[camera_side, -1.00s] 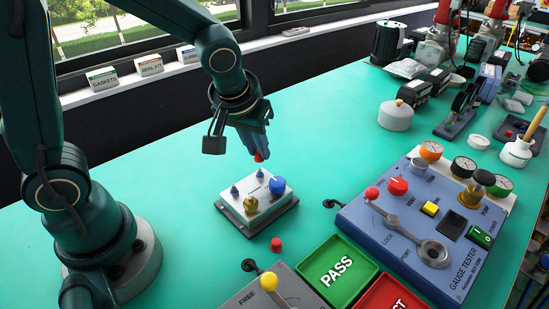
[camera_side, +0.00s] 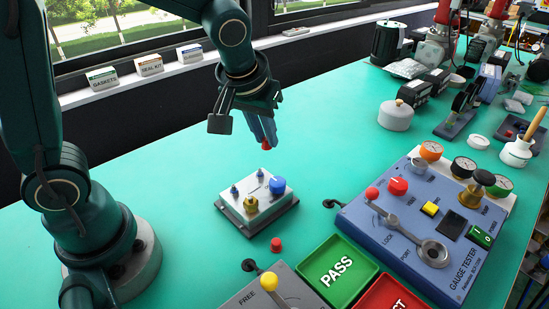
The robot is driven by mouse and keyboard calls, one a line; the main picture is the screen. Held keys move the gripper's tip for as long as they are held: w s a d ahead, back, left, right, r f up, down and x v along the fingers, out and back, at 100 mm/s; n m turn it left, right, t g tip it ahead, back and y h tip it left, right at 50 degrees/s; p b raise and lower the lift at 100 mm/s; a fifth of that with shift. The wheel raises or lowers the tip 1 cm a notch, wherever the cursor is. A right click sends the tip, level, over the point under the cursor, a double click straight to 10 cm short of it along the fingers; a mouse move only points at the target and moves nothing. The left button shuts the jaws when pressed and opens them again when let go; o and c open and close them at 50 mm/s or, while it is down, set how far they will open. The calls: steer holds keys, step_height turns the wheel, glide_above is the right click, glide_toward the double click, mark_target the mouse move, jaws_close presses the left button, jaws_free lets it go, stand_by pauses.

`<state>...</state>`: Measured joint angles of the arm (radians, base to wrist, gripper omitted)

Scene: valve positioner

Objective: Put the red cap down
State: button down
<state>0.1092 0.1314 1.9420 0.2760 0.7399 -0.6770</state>
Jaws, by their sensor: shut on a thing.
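My gripper (camera_side: 264,138) is shut on a red cap (camera_side: 266,145), which shows at its fingertips. It holds the cap in the air above the back of the valve positioner (camera_side: 258,207). The positioner is a light grey block on a dark base, with a blue knob (camera_side: 277,185), a brass fitting (camera_side: 251,203) and small blue-grey fittings on top. A second red cap (camera_side: 276,244) stands on the green table in front of the positioner.
A blue gauge tester (camera_side: 415,235) stands to the right. A green PASS tray (camera_side: 338,271) and a red tray (camera_side: 392,294) lie at the front, beside a grey unit with a yellow-knobbed lever (camera_side: 269,282). The table (camera_side: 335,130) behind the positioner is clear.

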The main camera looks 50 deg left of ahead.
glide_above(313, 217)
steer(key=s, duration=0.1)
steer(key=f, duration=0.7)
steer(key=shift+s+d, duration=0.15)
steer(key=shift+d, duration=0.1)
steer(key=shift+f, duration=2)
steer(key=c, duration=0.8)
jaws_free()
steer(key=shift+f, duration=0.15)
steer(key=shift+c, duration=0.2)
